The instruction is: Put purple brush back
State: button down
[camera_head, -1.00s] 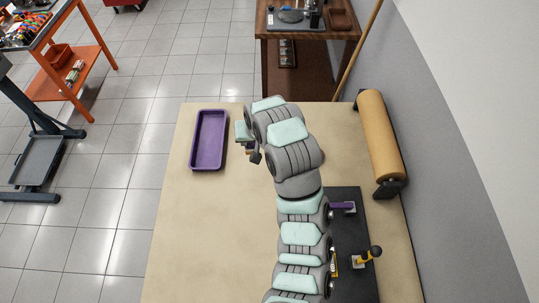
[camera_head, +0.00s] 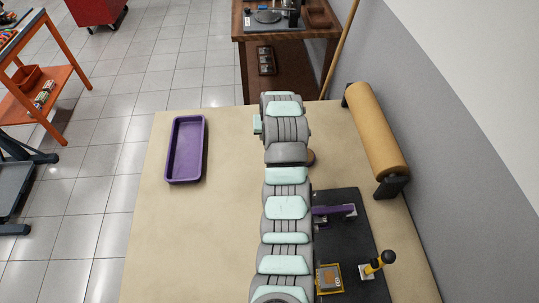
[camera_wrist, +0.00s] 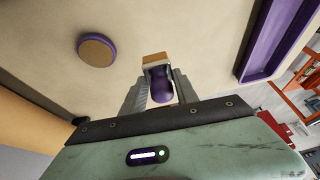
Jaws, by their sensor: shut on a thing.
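The purple brush (camera_wrist: 162,92), with a tan block-like end, is between the two fingers of my gripper (camera_wrist: 160,88) in the wrist view. The fingers are shut on it, with the tan end pointing away from the wrist. The brush is hidden behind my arm in the head view. A purple tray (camera_head: 170,150) lies empty on the left of the bench, and its edge also shows at upper right in the wrist view (camera_wrist: 249,42). I cannot tell how high the brush is above the bench.
A round purple-rimmed disc (camera_wrist: 97,49) lies on the bench, partly seen beside my arm in the head view (camera_head: 311,158). A black mat (camera_head: 349,236) at right holds a purple item (camera_head: 333,211) and a yellow-handled tool (camera_head: 376,262).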

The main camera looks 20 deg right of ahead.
notch_tip(320, 180, down, 11)
jog(key=shift+r, duration=0.15)
dwell(0.4)
jog(key=shift+f, duration=0.2)
jog(key=c, duration=0.9)
grip_release()
jog(key=shift+r, duration=0.2)
jog(key=shift+v, duration=6)
jog(key=shift+o, duration=0.2)
